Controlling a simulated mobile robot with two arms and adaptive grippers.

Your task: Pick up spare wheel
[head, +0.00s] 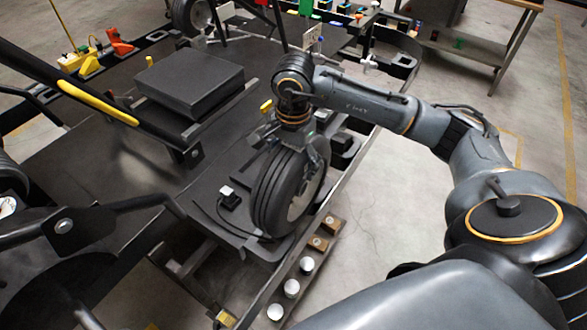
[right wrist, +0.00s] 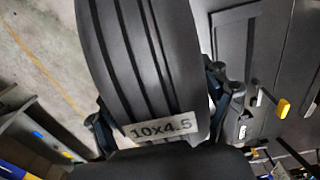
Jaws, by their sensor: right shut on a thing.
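The spare wheel (head: 278,196) is a black grooved tyre with a pale rim, standing upright near the kart's right edge in the head view. It fills the top of the right wrist view (right wrist: 140,55), with a white label reading "10x4.5" on its tread. My right gripper (head: 294,143) comes down on the wheel's top and is shut on it, with one finger on each side of the tyre in the right wrist view (right wrist: 160,112). Whether the wheel's bottom touches the surface below cannot be told. My left gripper is not in view.
A dark flat box (head: 188,82) lies on the kart deck. A small white-topped black block (head: 229,198) with a cable sits left of the wheel. Several white round caps (head: 291,288) line the front rail. A workbench (head: 485,38) stands back right; floor right of the kart is clear.

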